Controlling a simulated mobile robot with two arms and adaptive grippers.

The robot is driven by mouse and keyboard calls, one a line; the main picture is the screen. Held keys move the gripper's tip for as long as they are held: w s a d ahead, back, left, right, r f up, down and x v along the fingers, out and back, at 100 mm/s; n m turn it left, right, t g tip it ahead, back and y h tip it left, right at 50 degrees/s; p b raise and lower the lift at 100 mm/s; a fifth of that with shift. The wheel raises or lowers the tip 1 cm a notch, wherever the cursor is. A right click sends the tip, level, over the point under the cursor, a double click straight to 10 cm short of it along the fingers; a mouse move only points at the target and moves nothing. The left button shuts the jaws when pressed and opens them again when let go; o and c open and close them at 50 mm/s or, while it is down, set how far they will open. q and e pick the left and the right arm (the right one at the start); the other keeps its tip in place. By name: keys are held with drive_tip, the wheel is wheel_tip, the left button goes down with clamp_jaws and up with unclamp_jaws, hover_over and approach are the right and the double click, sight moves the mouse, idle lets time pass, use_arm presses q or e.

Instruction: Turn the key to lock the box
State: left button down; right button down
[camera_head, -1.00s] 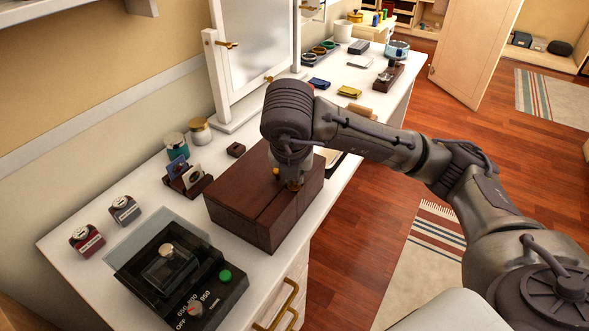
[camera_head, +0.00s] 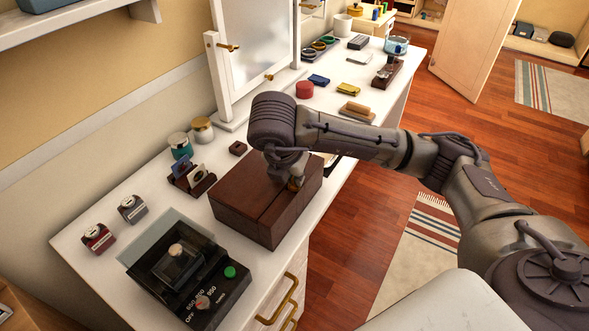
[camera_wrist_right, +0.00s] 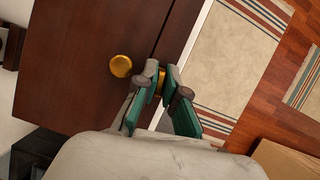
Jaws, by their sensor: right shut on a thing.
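The box (camera_head: 245,197) is dark brown wood with a closed lid and stands on the white dresser. In the right wrist view its top (camera_wrist_right: 85,60) fills the upper left, with a round brass knob (camera_wrist_right: 121,66) on it. My right gripper (camera_head: 293,181) is at the box's right side, beside the lid edge. In the right wrist view its green-and-grey fingers (camera_wrist_right: 165,85) are shut on a small brass piece, likely the key (camera_wrist_right: 161,80). The fingers hide most of it, so its turn angle and the lock cannot be told. My left gripper is not in view.
A black device with a dial (camera_head: 190,275) stands near the box's front left. A card holder (camera_head: 193,180) and two jars (camera_head: 202,130) are behind it to the left. A mirror (camera_head: 255,50) stands at the back. Small items lie farther along the dresser.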

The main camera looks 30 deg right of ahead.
drive_tip(key=shift+r+m+p, duration=0.1)
drive_tip(key=shift+m+p, duration=0.4)
drive_tip(key=shift+p, duration=0.15)
drive_tip(key=shift+m+g+p, duration=0.3)
drive_tip(key=shift+p, duration=0.1)
drive_tip(key=shift+m+p, duration=0.7)
drive_tip(key=shift+p, duration=0.15)
drive_tip(key=shift+m+g+h+p, duration=0.3)
drive_tip(key=shift+p, duration=0.05)
drive_tip(key=c, duration=1.2)
unclamp_jaws()
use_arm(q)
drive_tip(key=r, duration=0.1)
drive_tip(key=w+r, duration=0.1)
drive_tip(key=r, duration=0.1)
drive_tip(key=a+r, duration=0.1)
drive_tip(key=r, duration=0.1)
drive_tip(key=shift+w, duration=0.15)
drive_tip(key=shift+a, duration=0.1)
